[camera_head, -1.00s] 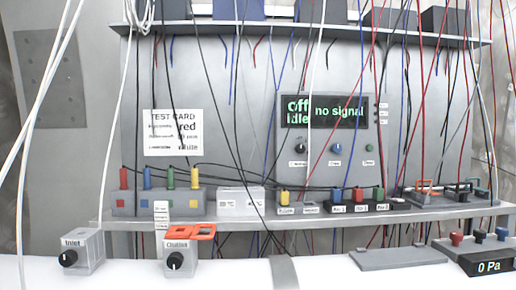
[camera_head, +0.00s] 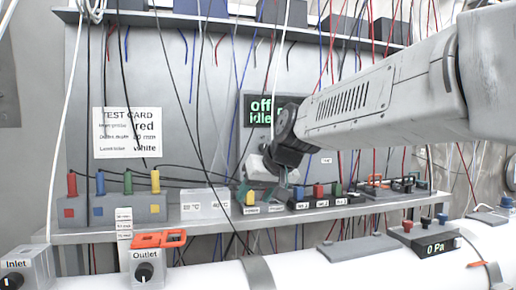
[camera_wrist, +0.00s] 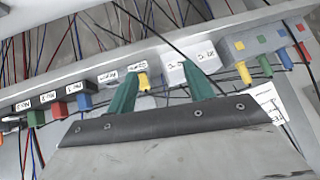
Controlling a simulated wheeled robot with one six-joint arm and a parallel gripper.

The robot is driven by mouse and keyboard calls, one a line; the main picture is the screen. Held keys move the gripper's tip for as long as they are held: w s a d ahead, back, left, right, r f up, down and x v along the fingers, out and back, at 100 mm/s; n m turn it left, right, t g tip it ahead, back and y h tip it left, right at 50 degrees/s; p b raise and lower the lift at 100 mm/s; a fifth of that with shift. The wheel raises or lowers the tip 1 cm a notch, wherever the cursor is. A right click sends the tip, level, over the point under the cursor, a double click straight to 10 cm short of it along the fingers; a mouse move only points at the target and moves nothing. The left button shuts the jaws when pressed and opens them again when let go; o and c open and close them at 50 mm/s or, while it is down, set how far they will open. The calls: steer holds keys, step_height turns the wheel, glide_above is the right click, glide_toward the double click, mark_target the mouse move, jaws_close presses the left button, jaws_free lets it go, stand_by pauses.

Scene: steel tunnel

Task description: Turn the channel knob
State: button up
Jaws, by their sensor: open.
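The channel knob cannot be made out now. In the head view my arm covers most of the control panel below and right of its dark display (camera_head: 262,109), which reads "off" and "idle". My gripper (camera_head: 266,194) points down in front of the shelf edge, partly hidden by my wrist. In the wrist view my gripper (camera_wrist: 162,66) has two green fingers spread wide apart with nothing held. A yellow plug (camera_wrist: 143,80) shows beside the left finger, and a white labelled box (camera_wrist: 180,71) lies beyond the fingers.
Coloured plugs stand in a grey block (camera_head: 115,208) at the left of the shelf (camera_head: 80,238). Inlet (camera_head: 14,280) and Outlet (camera_head: 144,272) knobs stand below it. Black cables hang across the panel. Red, blue and green plugs (camera_head: 319,190) stand right of my gripper.

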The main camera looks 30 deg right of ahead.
mark_target(265, 147)
steer(key=w+d+r+m+t+h, duration=0.3)
steer(key=w+d+r+t, duration=0.2)
steer(key=w+d+r, duration=0.8)
steer(key=x, duration=0.2)
steer(key=d+x, duration=0.1)
steer(key=x, duration=0.2)
steer(key=f+x, duration=0.1)
steer(key=x, duration=0.2)
steer(key=shift+s+d, duration=0.15)
steer(key=shift+s, duration=0.1)
steer(key=c, duration=1)
